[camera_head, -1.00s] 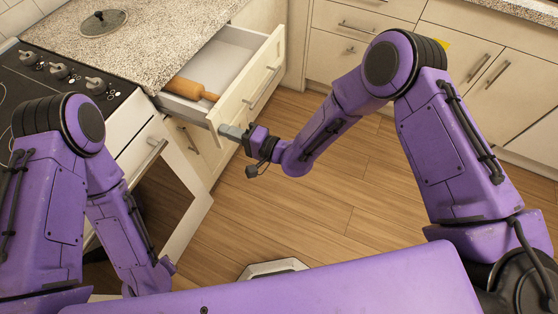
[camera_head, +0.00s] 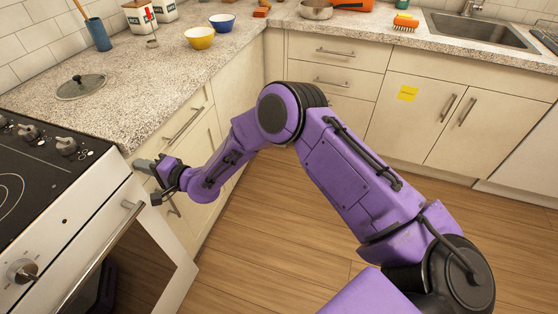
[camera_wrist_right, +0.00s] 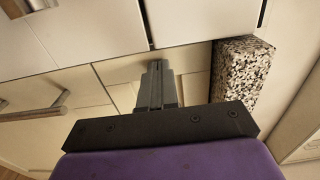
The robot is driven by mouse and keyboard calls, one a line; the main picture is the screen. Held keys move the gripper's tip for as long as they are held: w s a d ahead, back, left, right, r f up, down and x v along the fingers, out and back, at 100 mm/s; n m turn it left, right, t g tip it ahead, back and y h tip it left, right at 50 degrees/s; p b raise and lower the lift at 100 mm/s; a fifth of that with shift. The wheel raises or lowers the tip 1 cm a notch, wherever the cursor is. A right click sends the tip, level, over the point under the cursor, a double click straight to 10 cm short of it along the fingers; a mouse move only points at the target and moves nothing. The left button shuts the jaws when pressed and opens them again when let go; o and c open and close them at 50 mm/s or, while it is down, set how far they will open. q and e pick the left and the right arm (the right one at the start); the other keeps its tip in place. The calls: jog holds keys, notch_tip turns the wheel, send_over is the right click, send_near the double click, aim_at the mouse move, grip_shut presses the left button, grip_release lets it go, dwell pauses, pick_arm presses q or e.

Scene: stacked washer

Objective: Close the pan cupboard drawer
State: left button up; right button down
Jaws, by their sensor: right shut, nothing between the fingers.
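The drawer (camera_head: 185,122) under the granite counter, left of the corner, looks pushed in, with its cream front about flush with the cupboard fronts. Its inside and the rolling pin are out of sight. My right gripper (camera_head: 143,163) is shut and empty at the drawer front's near end, beside the stove. I cannot tell whether its tips touch the front. In the right wrist view the shut fingers (camera_wrist_right: 157,84) point at the pale cabinet fronts. My left gripper is out of view.
A lid (camera_head: 80,87), bowls and jars stand on the counter. Wooden floor (camera_head: 265,235) is clear beneath my right arm.

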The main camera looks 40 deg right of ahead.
jog(key=shift+w+r, duration=0.2)
jog(key=shift+w, duration=0.05)
jog(key=shift+a+r, duration=0.15)
jog(key=shift+r, duration=0.05)
dwell(0.4)
jog(key=v, duration=1.4)
jog(key=s+d+f+n+g+h, duration=0.2)
jog(key=s+d+f+g+h, duration=0.25)
jog(key=s+d+f, duration=0.5)
jog(key=s+d+f+n+g+h, duration=0.2)
jog(key=s+d+f+g+h, duration=0.3)
jog(key=s+f, duration=0.8)
jog(key=s+d+f+g+h, duration=0.1)
jog(key=s+d+h, duration=0.1)
jog(key=s, duration=0.5)
jog(key=s+d+f+g+h, duration=0.1)
jog(key=s+d+h, duration=0.1)
jog(key=s+d, duration=0.3)
jog(key=shift+s+d, duration=0.2)
jog(key=shift+s, duration=0.7)
